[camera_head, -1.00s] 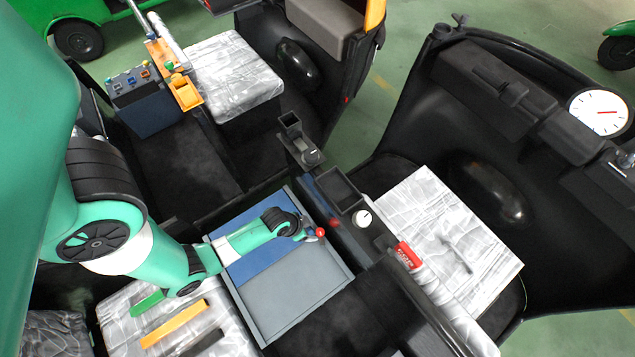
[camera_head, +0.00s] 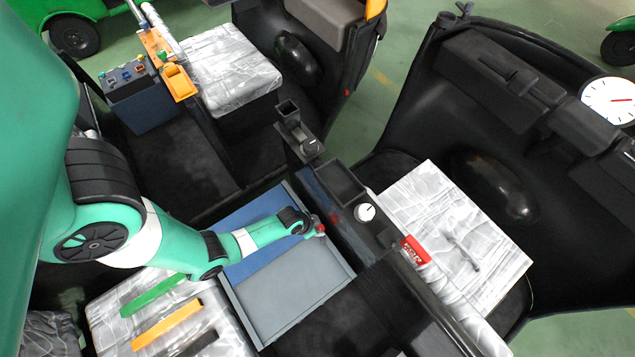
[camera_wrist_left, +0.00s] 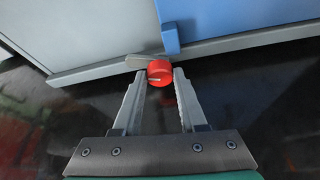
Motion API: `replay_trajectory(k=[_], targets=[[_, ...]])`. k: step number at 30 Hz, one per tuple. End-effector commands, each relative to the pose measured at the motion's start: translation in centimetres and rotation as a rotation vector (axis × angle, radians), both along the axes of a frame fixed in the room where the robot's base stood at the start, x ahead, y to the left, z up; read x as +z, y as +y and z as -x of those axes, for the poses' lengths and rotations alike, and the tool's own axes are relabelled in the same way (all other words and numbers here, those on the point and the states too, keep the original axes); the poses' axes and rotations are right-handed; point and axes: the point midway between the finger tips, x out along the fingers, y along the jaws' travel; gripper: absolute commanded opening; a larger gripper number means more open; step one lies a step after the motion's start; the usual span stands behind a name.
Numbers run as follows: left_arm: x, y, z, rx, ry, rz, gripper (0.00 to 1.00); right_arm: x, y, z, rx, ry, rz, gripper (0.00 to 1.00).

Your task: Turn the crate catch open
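The crate (camera_head: 285,300) is a shallow grey box with a blue panel (camera_head: 250,215) over part of its top. The crate catch is a red knob (camera_head: 320,229) at its edge, on the side towards the console. In the left wrist view the red knob (camera_wrist_left: 160,72) has a pale mark, and a grey tab (camera_wrist_left: 142,61) reaches left from it along the crate rim. My left gripper (camera_head: 315,226) is at the knob. In the wrist view its fingertips (camera_wrist_left: 161,77) are apart, one on each side of the knob; firm contact cannot be told. My right gripper is not in view.
A black console with a white dial (camera_head: 364,212) and empty bin stands close beyond the catch. Green and orange bars (camera_head: 165,325) lie on the silver seat at lower left.

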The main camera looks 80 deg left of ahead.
Motion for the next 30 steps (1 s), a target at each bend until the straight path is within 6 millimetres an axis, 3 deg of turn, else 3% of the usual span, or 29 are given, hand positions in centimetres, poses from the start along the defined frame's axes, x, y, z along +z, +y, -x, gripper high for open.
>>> replay_trajectory(k=[1, 5, 13, 24, 30], targets=[[0.00, 0.00, 0.01, 0.000, 0.000, 0.000, 0.21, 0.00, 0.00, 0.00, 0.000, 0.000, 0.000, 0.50], [0.00, 0.00, 0.01, 0.000, 0.000, 0.000, 0.00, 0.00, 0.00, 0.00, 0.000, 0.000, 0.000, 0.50], [0.06, -0.10, 0.00, 0.041, 0.003, -0.001, 0.00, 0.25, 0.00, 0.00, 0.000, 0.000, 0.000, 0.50], [-0.08, -0.39, -0.16, 0.336, 0.003, -0.001, 0.00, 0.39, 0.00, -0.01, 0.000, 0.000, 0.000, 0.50], [-0.03, -0.36, -0.15, 0.399, 0.000, 0.000, 0.00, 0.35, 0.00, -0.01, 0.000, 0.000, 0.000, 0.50]])
